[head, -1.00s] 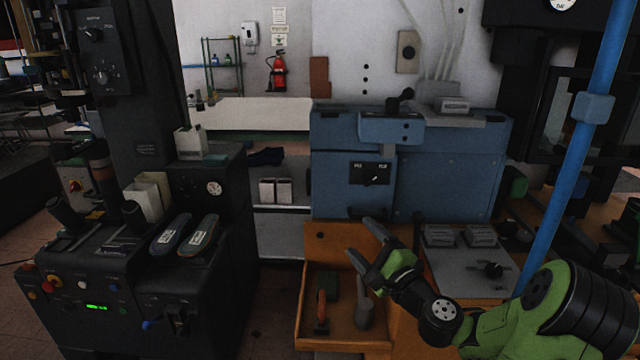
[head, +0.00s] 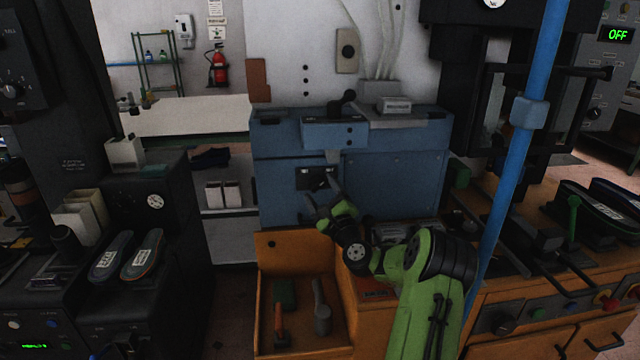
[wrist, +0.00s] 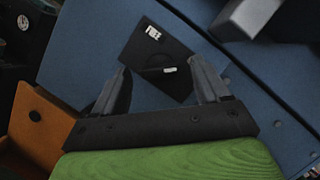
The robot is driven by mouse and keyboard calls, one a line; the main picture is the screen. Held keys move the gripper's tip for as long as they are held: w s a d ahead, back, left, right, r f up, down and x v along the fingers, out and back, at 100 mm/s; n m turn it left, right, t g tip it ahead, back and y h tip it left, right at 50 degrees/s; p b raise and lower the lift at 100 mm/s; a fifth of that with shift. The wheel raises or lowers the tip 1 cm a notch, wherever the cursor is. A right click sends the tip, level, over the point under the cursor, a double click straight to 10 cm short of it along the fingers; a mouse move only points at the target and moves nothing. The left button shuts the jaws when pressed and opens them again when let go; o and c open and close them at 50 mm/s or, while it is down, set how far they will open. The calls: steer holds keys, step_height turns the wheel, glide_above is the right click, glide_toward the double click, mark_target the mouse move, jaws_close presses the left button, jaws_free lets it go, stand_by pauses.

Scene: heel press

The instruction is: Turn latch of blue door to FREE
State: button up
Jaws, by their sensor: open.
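The blue door (head: 277,184) is the lower left front of the blue cabinet. It bears a black latch plate (head: 308,171), partly hidden by my gripper in the head view. In the wrist view the plate (wrist: 140,45) shows tilted, with a white label near one end. The latch (wrist: 160,71) is a dark round knob with a short white mark, between my fingertips in the picture. My gripper (head: 321,195) is open and empty, in front of the door just below the plate. Whether the fingers touch the knob, I cannot tell.
An open orange drawer (head: 262,315) with a few tools is below the door. A blue post (head: 512,170) stands at right, close to my arm. A grey part (wrist: 246,14) juts out near the plate in the wrist view.

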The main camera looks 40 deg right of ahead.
steer(key=shift+w+d+r, duration=0.15)
steer(key=shift+w+d, duration=0.1)
steer(key=shift+w, duration=0.35)
steer(key=c, duration=1.1)
steer(key=shift+o, duration=0.2)
steer(key=shift+n, duration=0.4)
steer(key=n+g+y+p, duration=0.1)
steer(key=n+y, duration=0.1)
steer(key=n, duration=0.2)
steer(key=shift+r, duration=0.1)
steer(key=n, duration=0.2)
steer(key=n+g, duration=0.1)
steer(key=n, duration=0.1)
steer(key=shift+n+g+y, duration=0.3)
steer(key=shift+n+y, duration=0.1)
steer(key=n+g, duration=0.2)
steer(key=n, duration=0.2)
steer(key=shift+a+r+n, duration=0.1)
steer(key=shift+r+n, duration=0.05)
steer(key=shift+n, duration=0.15)
steer(key=shift+n+g+h, duration=0.4)
steer(key=shift+n+g, duration=0.4)
steer(key=shift+n, duration=0.6)
